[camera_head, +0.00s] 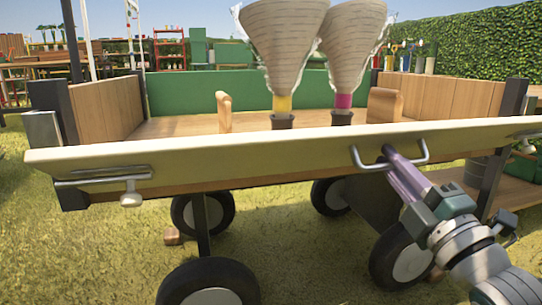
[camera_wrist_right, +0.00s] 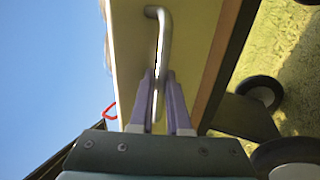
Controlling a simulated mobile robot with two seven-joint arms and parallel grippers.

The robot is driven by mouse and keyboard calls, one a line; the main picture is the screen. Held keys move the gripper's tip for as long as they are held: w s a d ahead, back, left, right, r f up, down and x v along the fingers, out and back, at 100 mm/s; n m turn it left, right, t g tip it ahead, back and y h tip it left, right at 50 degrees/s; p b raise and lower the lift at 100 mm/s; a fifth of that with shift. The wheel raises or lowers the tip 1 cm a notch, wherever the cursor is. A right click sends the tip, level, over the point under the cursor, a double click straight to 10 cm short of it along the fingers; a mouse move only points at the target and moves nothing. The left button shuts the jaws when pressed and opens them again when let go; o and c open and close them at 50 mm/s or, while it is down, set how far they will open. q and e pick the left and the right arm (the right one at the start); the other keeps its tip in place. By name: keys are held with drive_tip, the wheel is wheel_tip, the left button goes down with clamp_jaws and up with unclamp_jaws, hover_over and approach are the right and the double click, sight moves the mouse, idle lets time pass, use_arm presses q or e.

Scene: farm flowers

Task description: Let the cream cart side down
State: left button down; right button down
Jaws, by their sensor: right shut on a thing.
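The cream cart side (camera_head: 240,155) is a long panel across the front of the wooden cart, in front of its dark corner posts. I cannot tell its exact tilt. My right gripper (camera_head: 391,153) is shut on the grey metal handle (camera_head: 421,155) on the right half of the panel. In the right wrist view the two purple fingers (camera_wrist_right: 159,85) lie on either side of the handle bar (camera_wrist_right: 162,40), against the cream panel (camera_wrist_right: 132,45). Another grey handle (camera_head: 85,181) and a white knob (camera_head: 131,196) are at the panel's left end. My left gripper is out of view.
Two paper-wrapped bundles (camera_head: 283,40) (camera_head: 352,45) stand in dark holders on the cart bed (camera_head: 190,125). Black wheels (camera_head: 205,285) are below. A wooden shelf (camera_head: 505,187) is at the right. Open grass (camera_head: 90,260) lies in front.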

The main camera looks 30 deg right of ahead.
wheel_tip(320, 180, down, 8)
drive_tip(key=t+b, duration=0.1)
drive_tip(key=b, duration=0.8)
drive_tip(key=shift+t, duration=0.3)
drive_tip(key=shift+r+h, duration=0.1)
drive_tip(key=shift+h, duration=0.3)
drive_tip(key=c, duration=1.2)
unclamp_jaws()
drive_tip(key=shift+s, duration=0.1)
drive_tip(key=shift+o, duration=0.2)
drive_tip(key=p+v, duration=0.1)
drive_tip(key=v, duration=0.9)
drive_tip(key=shift+p, duration=0.35)
